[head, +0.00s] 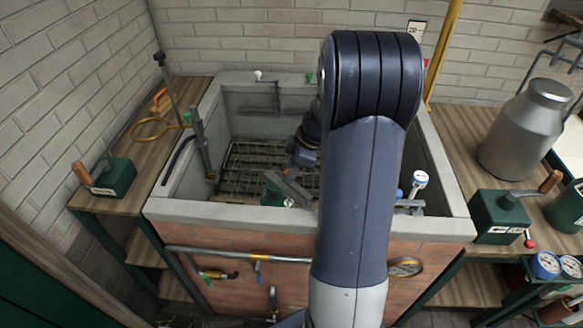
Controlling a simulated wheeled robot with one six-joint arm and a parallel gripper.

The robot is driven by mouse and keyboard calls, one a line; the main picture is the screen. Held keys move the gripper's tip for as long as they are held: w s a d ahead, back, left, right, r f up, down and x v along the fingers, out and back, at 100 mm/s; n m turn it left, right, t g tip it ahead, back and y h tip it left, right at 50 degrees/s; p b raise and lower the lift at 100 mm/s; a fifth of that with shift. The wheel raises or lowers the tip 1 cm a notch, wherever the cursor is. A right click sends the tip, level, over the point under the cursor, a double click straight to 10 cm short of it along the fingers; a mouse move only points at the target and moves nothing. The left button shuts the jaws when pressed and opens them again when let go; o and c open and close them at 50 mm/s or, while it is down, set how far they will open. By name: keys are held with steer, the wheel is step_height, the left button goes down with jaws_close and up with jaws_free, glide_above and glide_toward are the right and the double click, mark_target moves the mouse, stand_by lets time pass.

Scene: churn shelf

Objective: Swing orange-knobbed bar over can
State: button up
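A large grey metal can (525,130) stands upright on the right wooden bench. In front of it is a dark green box (497,217) with a short grey bar ending in an orange-brown knob (551,181). A second green box (113,178) on the left bench carries a similar orange-brown knob (81,173); I cannot tell which is the task's bar. My gripper (288,186) is down inside the stone basin, far left of the can and its nearby bar. Its fingers are small and partly hidden by my arm, so their opening is unclear.
The stone-rimmed basin (225,214) has a metal rack (248,158) inside. A yellow upright pipe (444,50) stands at the back right. A brass ring (150,129) lies on the left bench. Gauges (545,265) sit at the lower right. My arm hides the basin's right part.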

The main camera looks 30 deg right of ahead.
jaws_close()
steer(key=shift+d+f+m+b, duration=0.15)
steer(key=shift+d+m+b, duration=0.2)
steer(key=shift+b, duration=0.4)
steer(key=shift+r+m+t, duration=0.2)
steer(key=shift+m+t, duration=0.1)
steer(key=shift+m, duration=0.05)
steer(key=shift+o, duration=1.6)
jaws_free()
steer(key=shift+d, duration=0.1)
